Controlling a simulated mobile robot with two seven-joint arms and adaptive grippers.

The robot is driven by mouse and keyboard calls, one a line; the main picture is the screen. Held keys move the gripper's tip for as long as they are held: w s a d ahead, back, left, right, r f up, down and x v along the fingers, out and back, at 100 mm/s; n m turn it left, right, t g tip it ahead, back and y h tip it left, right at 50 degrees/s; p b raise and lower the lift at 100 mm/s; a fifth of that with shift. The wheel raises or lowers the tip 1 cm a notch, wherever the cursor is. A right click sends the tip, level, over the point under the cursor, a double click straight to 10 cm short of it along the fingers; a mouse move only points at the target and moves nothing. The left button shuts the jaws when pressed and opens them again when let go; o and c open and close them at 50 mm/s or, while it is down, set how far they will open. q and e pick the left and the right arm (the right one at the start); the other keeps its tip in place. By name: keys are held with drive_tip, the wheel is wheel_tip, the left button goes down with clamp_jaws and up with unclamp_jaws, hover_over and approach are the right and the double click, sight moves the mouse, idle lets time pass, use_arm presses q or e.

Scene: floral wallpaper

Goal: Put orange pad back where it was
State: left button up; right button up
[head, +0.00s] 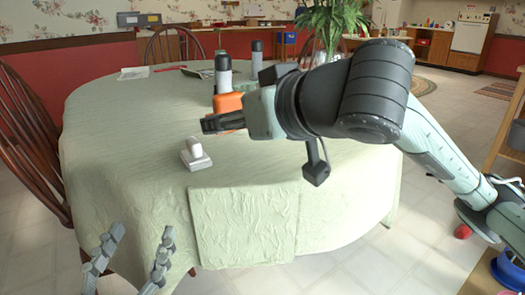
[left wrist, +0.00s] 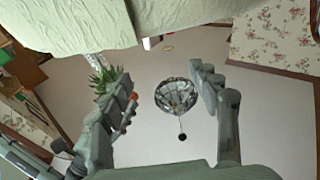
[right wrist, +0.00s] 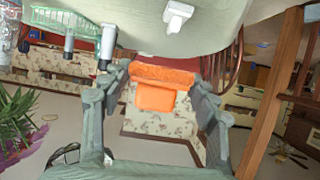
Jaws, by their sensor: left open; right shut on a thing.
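The orange pad (head: 230,103) shows in the head view just behind the fingers of my right gripper (head: 207,124), above or at the pale green table. In the right wrist view the orange pad (right wrist: 155,95) lies between the fingertips of my right gripper (right wrist: 163,84), which is shut on it. The head view does not make clear whether the pad touches the tablecloth; part of it is hidden by the gripper. My left gripper (head: 140,240) is open and empty at the front left edge of the table. Its two spread fingers also show in the left wrist view (left wrist: 165,80).
The table (head: 120,130) has a draped green cloth. A white block-like object (head: 195,155) stands near the right gripper. Two dark-topped bottles (head: 223,75) (head: 257,57) and a green tray (right wrist: 62,18) stand farther back. Wooden chairs (head: 30,130) flank the left side. The front left tabletop is clear.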

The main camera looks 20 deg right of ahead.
drive_tip(key=b, duration=0.2)
hover_over(281, 169)
wheel_tip(281, 169, down, 7)
drive_tip(key=shift+r, duration=0.1)
drive_tip(key=shift+f, duration=2.05)
use_arm(q)
wheel_tip(281, 169, up, 7)
drive_tip(key=s+t+h, duration=0.1)
drive_tip(key=s+t, duration=0.1)
drive_tip(key=t, duration=0.2)
drive_tip(key=shift+s+a+f, duration=0.15)
drive_tip(key=shift+s+f, duration=0.05)
drive_tip(key=shift+s+t+h+b, duration=0.1)
drive_tip(key=shift+t+h+b, duration=0.2)
use_arm(e)
drive_tip(key=shift+f+b, duration=0.35)
drive_tip(key=shift+b, duration=0.05)
use_arm(q)
drive_tip(key=shift+s+a+r+t, duration=0.5)
drive_tip(key=shift+s+r+t, duration=0.1)
drive_tip(key=shift+r+t, duration=0.2)
drive_tip(key=shift+s, duration=0.15)
use_arm(e)
drive_tip(key=shift+f, duration=0.15)
